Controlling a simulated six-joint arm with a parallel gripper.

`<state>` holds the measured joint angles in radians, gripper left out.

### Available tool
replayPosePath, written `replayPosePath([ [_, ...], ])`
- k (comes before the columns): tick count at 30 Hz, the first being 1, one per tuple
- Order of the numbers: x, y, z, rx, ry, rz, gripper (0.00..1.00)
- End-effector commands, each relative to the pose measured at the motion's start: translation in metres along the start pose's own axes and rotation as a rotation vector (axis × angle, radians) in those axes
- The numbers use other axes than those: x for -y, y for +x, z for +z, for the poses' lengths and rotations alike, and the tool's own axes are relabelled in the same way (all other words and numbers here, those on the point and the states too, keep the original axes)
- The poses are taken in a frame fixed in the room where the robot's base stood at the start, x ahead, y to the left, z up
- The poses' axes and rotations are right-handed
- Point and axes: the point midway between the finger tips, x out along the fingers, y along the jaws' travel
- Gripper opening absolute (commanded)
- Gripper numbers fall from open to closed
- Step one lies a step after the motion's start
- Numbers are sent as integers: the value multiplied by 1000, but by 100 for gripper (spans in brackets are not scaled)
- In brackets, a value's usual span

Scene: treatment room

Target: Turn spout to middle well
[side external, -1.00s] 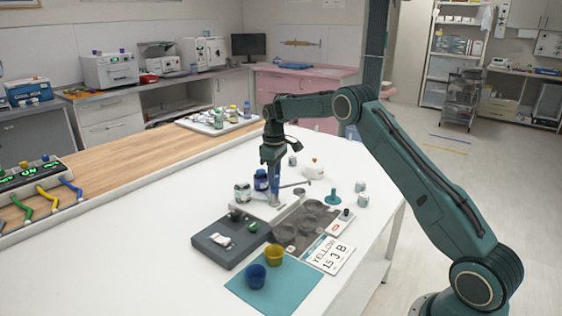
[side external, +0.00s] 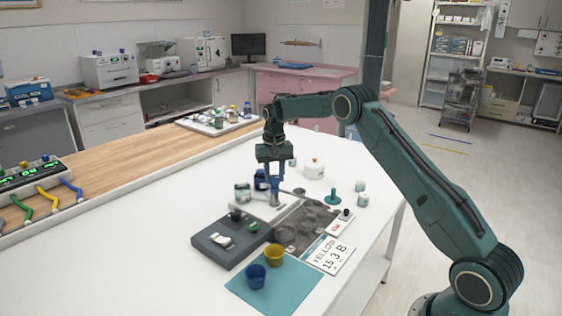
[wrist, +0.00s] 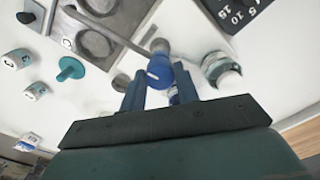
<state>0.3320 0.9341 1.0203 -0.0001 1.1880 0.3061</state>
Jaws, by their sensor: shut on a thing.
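My gripper (side external: 275,178) is shut on the blue upper part of the spout's upright post (side external: 275,198), which stands on a white base (side external: 262,209). In the wrist view the fingers (wrist: 161,88) flank this blue part (wrist: 160,74). A thin grey spout arm (wrist: 105,33) runs from near the post toward the upper left, across the dark well plate. The plate (side external: 284,236) has several round wells; two of them show in the wrist view, one at the spout (wrist: 97,45). I cannot tell exactly which well the spout tip is over.
A card reading YELLOW 15 3 B (side external: 327,256) lies right of the plate. A grey box (side external: 215,252) is left. Jars and a teal stopper (side external: 332,196) stand behind.

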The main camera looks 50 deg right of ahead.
Motion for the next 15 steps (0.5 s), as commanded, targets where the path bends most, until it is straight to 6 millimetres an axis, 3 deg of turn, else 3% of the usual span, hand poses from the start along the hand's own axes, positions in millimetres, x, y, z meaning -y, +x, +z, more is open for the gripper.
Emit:
replayPosePath([
  [15,0,-1,-1,-4,148,-1,0],
])
